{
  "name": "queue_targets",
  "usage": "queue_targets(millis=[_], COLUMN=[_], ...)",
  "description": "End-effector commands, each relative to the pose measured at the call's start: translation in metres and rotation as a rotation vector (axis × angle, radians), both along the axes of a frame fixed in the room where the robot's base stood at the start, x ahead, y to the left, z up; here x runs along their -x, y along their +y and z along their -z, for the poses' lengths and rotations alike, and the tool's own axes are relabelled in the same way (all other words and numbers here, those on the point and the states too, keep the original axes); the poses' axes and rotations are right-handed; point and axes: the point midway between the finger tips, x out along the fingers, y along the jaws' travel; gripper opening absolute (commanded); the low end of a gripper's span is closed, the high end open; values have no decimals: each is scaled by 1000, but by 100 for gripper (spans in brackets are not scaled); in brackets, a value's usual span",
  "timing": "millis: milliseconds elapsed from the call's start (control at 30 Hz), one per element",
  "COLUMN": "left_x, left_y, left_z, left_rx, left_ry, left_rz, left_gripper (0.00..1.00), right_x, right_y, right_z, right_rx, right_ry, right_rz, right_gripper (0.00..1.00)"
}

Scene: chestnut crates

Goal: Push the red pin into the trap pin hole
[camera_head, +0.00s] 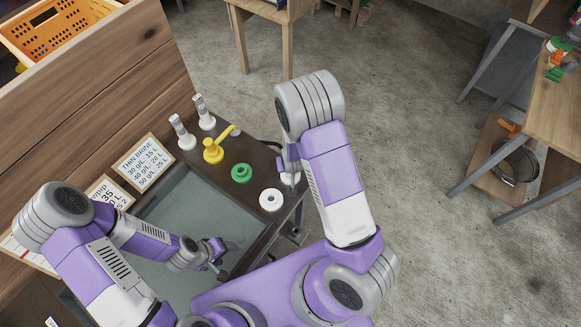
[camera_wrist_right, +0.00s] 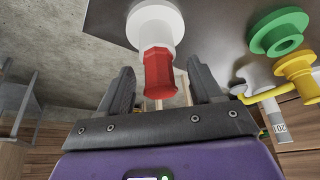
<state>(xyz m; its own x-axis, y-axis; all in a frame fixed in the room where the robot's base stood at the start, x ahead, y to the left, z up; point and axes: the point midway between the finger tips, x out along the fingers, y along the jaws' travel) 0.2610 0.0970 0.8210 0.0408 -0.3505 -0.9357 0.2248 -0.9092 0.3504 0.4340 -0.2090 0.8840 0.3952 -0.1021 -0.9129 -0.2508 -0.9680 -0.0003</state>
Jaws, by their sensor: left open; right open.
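The red pin (camera_wrist_right: 158,78) shows in the right wrist view, standing out of a round white collar (camera_wrist_right: 156,20) on the dark bench. My right gripper (camera_wrist_right: 160,88) is open, with one finger on each side of the red pin; whether they touch it I cannot tell. In the head view, my right gripper (camera_head: 288,168) is at the bench's right edge, and I cannot make out the pin there. The trap pin hole itself cannot be made out. My left gripper (camera_head: 219,257) is open and empty over the sunken basin (camera_head: 190,215).
A white ring fitting (camera_head: 271,200), a green fitting (camera_head: 241,173) and a yellow valve (camera_head: 213,151) stand along the bench, left of my right gripper. Two white bottles (camera_head: 182,132) and a brine sign (camera_head: 144,161) are behind. Open floor (camera_head: 420,130) lies right.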

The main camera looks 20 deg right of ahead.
Motion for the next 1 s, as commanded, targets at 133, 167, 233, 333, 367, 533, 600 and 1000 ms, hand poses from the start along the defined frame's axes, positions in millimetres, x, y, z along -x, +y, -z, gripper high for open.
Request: queue_targets(millis=[133,167,233,333,367,533,600,1000], left_x=[0,0,0,0,0,0,0,0], left_y=[0,0,0,0,0,0,0,0], left_z=[0,0,0,0,0,0,0,-14], left_rx=[0,0,0,0,0,0,0,0], left_ry=[0,0,0,0,0,0,0,0], left_rz=[0,0,0,0,0,0,0,0], left_gripper=[64,64,64,64,64,64,64,64], right_x=[0,0,0,0,0,0,0,-1], right_y=[0,0,0,0,0,0,0,1], right_z=[0,0,0,0,0,0,0,-60], right_rx=[0,0,0,0,0,0,0,-1], right_ry=[0,0,0,0,0,0,1,-6], right_rz=[0,0,0,0,0,0,0,-2], right_gripper=[48,43,32,17,13,2,2,2])
